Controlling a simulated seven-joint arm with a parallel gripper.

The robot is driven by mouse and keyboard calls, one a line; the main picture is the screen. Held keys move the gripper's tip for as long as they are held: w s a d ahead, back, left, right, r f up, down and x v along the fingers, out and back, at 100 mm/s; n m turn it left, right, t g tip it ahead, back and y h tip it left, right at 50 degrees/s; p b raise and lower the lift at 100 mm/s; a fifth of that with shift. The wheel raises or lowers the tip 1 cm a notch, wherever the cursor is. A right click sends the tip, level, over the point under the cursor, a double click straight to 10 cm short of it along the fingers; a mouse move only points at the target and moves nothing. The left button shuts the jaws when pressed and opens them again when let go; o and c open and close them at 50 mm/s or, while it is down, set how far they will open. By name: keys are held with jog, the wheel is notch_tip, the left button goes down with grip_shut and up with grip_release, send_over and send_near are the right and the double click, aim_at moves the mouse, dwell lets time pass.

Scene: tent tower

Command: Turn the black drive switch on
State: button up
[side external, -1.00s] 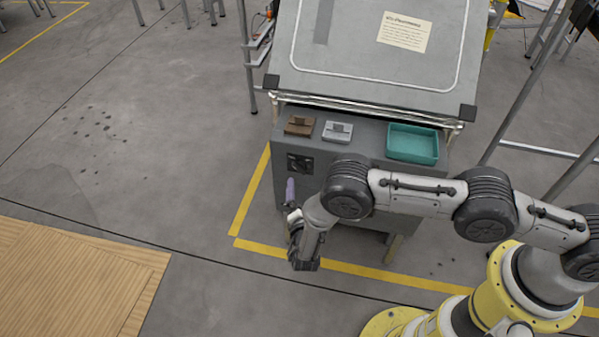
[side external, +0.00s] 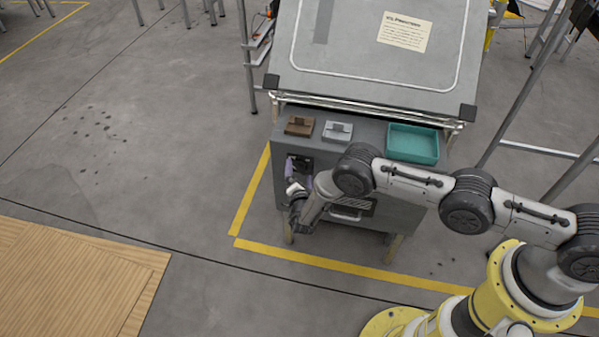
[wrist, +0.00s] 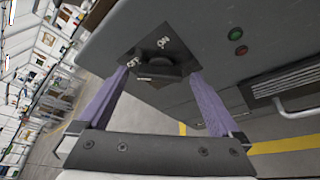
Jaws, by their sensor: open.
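The black drive switch (wrist: 152,68) is a dark round knob on a black plate (wrist: 172,40) marked ON and OFF, on the front of the grey cabinet. Which mark the knob points at is hard to tell. My gripper (wrist: 158,77) is open, its two purple fingers reaching to the plate, one on each side of the knob. Whether they touch the knob is unclear. In the side view my gripper (side external: 300,167) is in front of the plate and hides most of it.
A green light (wrist: 236,34) and a red light (wrist: 241,50) sit right of the switch, with a vent and drawer handle (wrist: 305,104) beyond. On the cabinet top are a brown block (side external: 300,126), a light grey block (side external: 337,132) and a teal tray (side external: 413,143). Floor to the left is clear.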

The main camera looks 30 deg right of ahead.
jog(key=shift+w+d, duration=0.2)
jog(key=shift+w, duration=0.05)
jog(key=c, duration=1.3)
jog(key=shift+f, duration=0.1)
